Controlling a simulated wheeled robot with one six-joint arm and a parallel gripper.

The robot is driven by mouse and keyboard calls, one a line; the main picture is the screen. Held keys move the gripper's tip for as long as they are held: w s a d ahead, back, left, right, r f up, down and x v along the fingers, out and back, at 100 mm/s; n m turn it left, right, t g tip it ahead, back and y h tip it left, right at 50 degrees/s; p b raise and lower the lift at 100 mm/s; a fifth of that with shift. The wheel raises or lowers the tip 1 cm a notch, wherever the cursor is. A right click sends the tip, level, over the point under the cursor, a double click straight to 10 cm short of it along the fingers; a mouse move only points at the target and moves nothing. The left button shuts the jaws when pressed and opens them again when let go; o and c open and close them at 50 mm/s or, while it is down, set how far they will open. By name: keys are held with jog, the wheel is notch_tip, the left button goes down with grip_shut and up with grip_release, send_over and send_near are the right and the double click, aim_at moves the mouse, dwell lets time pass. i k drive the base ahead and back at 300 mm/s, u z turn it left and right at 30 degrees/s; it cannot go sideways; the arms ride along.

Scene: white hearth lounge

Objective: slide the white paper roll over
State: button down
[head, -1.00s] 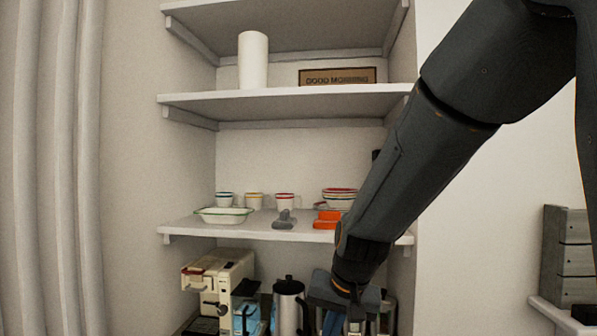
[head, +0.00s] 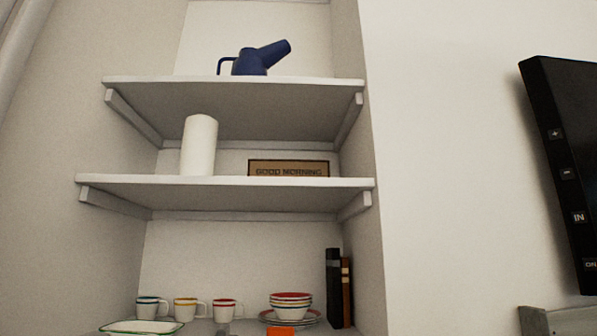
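The white paper roll (head: 198,146) stands upright on the middle shelf (head: 225,183) in the head view, left of the shelf's centre and close to its front edge. Its whole visible side is plain white. My gripper is not in the head view, and nothing touches the roll.
Right of the roll stands a brown "GOOD MORNING" sign (head: 289,169). A blue watering can (head: 262,58) is on the shelf above. Below are mugs (head: 186,308), stacked bowls (head: 291,306) and dark books (head: 334,288). Side walls bound the alcove; a black panel (head: 565,170) is at right.

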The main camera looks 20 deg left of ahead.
aim_at(200, 136)
jog(key=z, duration=1.7)
jog(key=k, duration=1.45)
jog(key=u, duration=2.3)
